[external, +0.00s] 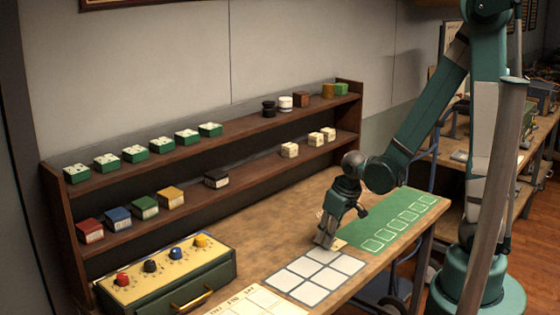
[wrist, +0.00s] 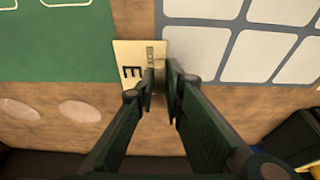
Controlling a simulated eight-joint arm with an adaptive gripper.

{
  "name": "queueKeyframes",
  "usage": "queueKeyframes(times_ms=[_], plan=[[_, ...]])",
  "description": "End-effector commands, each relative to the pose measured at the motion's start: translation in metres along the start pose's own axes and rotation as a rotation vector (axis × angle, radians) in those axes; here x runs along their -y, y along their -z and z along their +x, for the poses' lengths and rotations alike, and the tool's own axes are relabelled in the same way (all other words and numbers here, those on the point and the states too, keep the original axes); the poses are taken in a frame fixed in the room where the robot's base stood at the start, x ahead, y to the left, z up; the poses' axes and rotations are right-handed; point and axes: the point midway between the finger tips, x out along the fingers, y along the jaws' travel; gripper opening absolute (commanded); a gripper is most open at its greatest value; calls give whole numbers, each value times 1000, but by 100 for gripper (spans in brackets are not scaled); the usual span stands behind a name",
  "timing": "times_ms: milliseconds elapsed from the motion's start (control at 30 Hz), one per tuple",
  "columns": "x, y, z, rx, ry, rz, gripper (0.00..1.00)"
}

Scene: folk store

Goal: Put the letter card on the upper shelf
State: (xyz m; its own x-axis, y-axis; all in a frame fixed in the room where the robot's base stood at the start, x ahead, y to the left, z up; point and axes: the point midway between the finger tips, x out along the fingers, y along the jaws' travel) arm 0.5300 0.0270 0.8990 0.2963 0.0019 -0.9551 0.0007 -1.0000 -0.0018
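The letter card (wrist: 128,60) is a cream tile with a dark letter E, lying between the green mat and the white grid in the wrist view. Part of it is hidden by my fingers. My gripper (wrist: 160,78) points down at the card's near right part, its fingertips close together with a small pale piece between them. They look shut on the card. In the external view my gripper (external: 326,241) is low over the table, between mat and grid. The upper shelf (external: 240,126) runs along the wall behind the table.
The upper shelf holds green trays (external: 134,153) at left and small jars and blocks at right, with a clear stretch between. The lower shelf (external: 255,167) holds coloured boxes and pale blocks. A box with coloured knobs (external: 165,268) stands front left. A green mat (external: 388,220) lies right.

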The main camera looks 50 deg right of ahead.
Motion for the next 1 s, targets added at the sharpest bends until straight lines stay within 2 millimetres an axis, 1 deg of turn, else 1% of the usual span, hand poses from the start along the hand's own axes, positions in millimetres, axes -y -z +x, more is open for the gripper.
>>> queueKeyframes(times_ms=[33,67,100,567,767,1000], plan=[[0,0,0,0,0,0,20],[0,0,0,0,0,0,24],[0,0,0,0,0,0,24],[0,1,-3,0,0,0,24],[0,1,-11,0,0,0,24],[0,1,-28,0,0,0,24]])
